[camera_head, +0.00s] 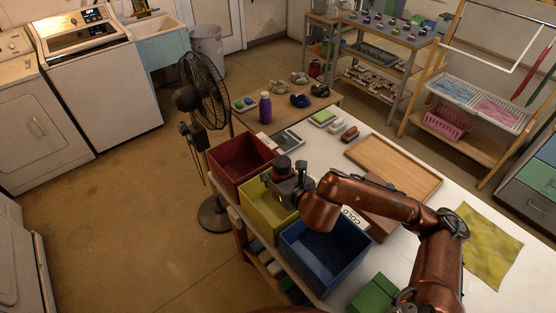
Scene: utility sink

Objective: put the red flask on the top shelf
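My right gripper (293,186) comes in from the right and is over the yellow bin (256,208). It is around a small upright thing with a dark top and a red band, which looks like the red flask (283,168). The fingers and the bin hide most of its body. My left gripper is not in view.
A red bin (238,160) and a blue bin (325,254) flank the yellow one. A purple bottle (265,108) stands on the low table behind. A fan (205,95) stands left of the bins. A wooden tray (394,166) lies on the white table.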

